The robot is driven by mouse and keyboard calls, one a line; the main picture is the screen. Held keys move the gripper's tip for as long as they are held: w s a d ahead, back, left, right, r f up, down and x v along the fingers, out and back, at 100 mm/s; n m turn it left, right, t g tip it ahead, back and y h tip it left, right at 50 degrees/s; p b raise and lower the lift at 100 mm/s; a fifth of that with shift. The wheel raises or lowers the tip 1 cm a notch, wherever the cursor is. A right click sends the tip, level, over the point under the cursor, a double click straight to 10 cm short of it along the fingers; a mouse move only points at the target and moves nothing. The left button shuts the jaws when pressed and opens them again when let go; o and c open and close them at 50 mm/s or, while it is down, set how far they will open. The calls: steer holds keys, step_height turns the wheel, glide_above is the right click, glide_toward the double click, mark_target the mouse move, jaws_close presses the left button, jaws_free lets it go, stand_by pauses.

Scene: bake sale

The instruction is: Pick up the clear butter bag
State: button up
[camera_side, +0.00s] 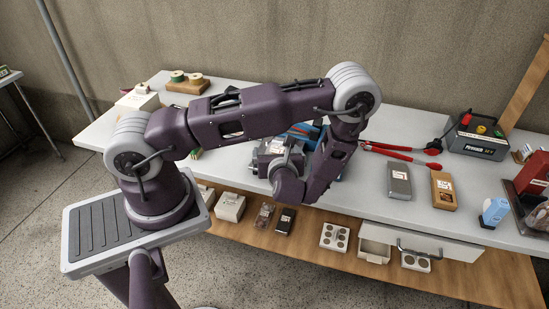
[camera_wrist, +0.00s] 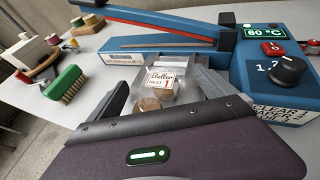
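The clear butter bag (camera_wrist: 150,98) is see-through, with a white label reading "Butter" and a 1. Brown round pieces show inside it. It lies in front of the blue sealing machine (camera_wrist: 262,62), whose long arm with a red strip reaches behind the bag. In the wrist view my gripper (camera_wrist: 163,82) is open, with one grey finger on each side of the bag. I cannot tell whether either finger touches it. In the side view the bag is hidden behind my arm; only parts of the blue machine (camera_side: 303,130) show.
A green brush (camera_wrist: 67,84) and thread spools lie left of the machine. Boxes sit on the lower shelf (camera_side: 310,250).

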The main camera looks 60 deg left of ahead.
steer(key=c, duration=1.2)
steer(key=shift+r, duration=0.1)
